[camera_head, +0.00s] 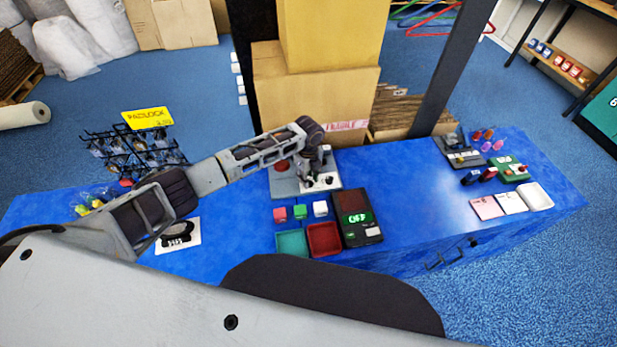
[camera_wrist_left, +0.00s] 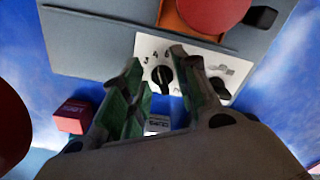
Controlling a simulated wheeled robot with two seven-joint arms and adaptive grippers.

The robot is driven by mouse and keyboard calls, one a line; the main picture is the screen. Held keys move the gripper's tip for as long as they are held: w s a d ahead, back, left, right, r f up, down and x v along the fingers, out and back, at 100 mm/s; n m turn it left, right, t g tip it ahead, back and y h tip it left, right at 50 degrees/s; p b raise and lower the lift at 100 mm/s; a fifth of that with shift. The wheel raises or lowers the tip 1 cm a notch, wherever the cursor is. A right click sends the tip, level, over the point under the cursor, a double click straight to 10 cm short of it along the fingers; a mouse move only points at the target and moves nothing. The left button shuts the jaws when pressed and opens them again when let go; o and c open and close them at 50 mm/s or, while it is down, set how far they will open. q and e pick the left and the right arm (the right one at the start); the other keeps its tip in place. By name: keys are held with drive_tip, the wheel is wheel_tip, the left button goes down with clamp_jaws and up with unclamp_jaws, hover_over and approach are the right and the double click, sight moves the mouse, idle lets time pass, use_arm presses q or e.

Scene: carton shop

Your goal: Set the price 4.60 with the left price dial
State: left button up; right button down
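The left price dial is a black knob (camera_wrist_left: 162,78) on a white plate (camera_wrist_left: 152,48) with the digits 3, 4 and 6 readable around it. My left gripper (camera_wrist_left: 157,72) is open, with one finger on each side of the knob. I cannot tell whether either finger touches it. A second black knob (camera_wrist_left: 219,88) sits to the right on the same plate, partly behind the right finger. In the head view my left gripper (camera_head: 314,176) is over the grey device (camera_head: 284,187) and hides much of its plate. The price setting is too small to read. My right gripper is not in view.
A red disc (camera_wrist_left: 212,10) and another black knob (camera_wrist_left: 260,17) sit on the device. Small red, green and white blocks, a green tray (camera_head: 291,242), a red tray (camera_head: 324,239) and a black display unit (camera_head: 361,230) stand in front.

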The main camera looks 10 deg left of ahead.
use_arm(q)
wheel_tip(320, 180, up, 12)
idle(0.6)
drive_tip(key=shift+f, duration=0.15)
idle(0.6)
